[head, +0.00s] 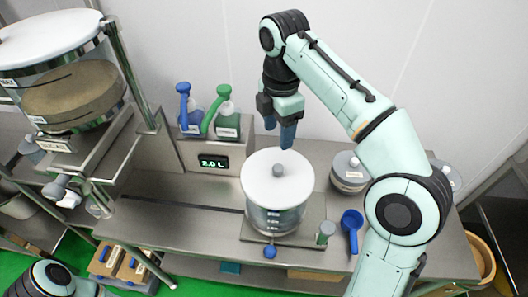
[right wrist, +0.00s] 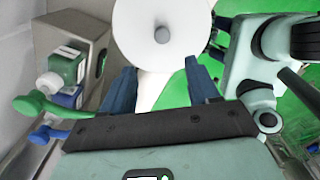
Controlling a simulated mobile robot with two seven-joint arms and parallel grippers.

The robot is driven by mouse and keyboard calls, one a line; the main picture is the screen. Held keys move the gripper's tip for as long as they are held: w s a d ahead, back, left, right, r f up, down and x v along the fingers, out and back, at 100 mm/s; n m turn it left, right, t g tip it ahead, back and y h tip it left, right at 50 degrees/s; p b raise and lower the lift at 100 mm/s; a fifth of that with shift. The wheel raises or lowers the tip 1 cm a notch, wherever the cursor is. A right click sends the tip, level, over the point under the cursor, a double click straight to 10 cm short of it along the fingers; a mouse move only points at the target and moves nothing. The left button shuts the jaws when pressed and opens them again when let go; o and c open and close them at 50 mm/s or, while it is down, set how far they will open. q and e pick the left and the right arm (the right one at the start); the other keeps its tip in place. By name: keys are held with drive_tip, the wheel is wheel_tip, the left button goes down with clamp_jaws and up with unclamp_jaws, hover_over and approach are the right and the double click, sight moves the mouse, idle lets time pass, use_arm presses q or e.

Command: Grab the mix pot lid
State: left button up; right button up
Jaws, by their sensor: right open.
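The mix pot lid (head: 258,184) is a white disc with a grey knob (head: 278,170) at its centre. It sits on the clear mix pot (head: 262,218), which stands on the steel bench. My right gripper (head: 279,132) is above and behind the lid, its blue fingers pointing down, open and empty. In the right wrist view the lid (right wrist: 135,40) and its knob (right wrist: 162,35) lie beyond the fingertips of the gripper (right wrist: 162,72), with the knob roughly between them and apart from them. My left gripper is out of view.
A box with a 2.0 L display (head: 213,162) and blue- and green-topped bottles (head: 226,127) stands left of the pot. A grey-lidded jar (head: 349,172) and a blue scoop (head: 352,225) are to the right. A large tank (head: 75,95) is at far left.

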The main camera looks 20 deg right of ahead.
drive_tip(key=b, duration=0.3)
hover_over(278, 167)
drive_tip(key=s, duration=0.1)
wheel_tip(278, 167, down, 7)
drive_tip(key=shift+w+f, duration=0.3)
drive_tip(key=shift+f, duration=0.15)
wheel_tip(278, 167, down, 5)
drive_tip(key=shift+w+r+b, duration=0.1)
drive_tip(key=shift+b, duration=0.5)
drive_tip(key=shift+w, duration=0.1)
drive_tip(key=shift+c, duration=0.9)
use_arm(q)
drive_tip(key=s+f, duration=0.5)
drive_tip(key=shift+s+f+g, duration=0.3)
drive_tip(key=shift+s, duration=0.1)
use_arm(e)
clamp_jaws()
